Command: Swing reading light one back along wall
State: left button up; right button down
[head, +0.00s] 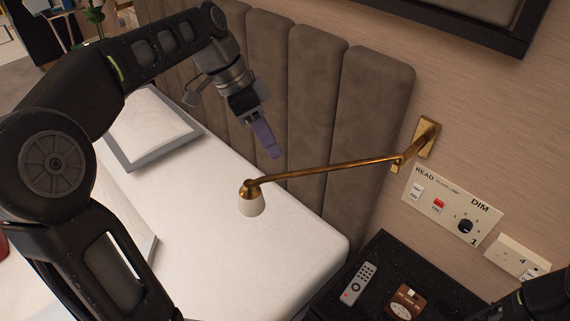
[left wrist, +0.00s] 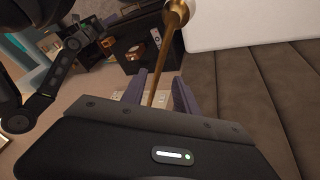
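The reading light has a brass arm (head: 330,168) that runs from a brass wall plate (head: 428,137) out over the bed, well away from the wall. Its white shade (head: 251,203) hangs at the free end. My left gripper (head: 272,152) is close to the arm, near the shade end, and looks apart from it in the head view. In the left wrist view its two purple fingers (left wrist: 160,80) are spread. The brass arm (left wrist: 165,60) shows in the gap between them; I cannot tell if it lies between the fingertips.
A padded brown headboard (head: 300,90) stands behind the light and the white bed (head: 220,240) is below. A black nightstand (head: 385,270) holds a remote (head: 358,283) and a brown item (head: 407,300). A switch panel (head: 450,205) is below the wall plate.

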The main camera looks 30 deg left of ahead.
pick_arm(q)
jog(key=p+x, duration=0.1)
jog(key=x, duration=0.6)
jog(key=shift+d+f, duration=0.2)
jog(key=shift+f, duration=0.1)
grip_shut()
dwell(1.2)
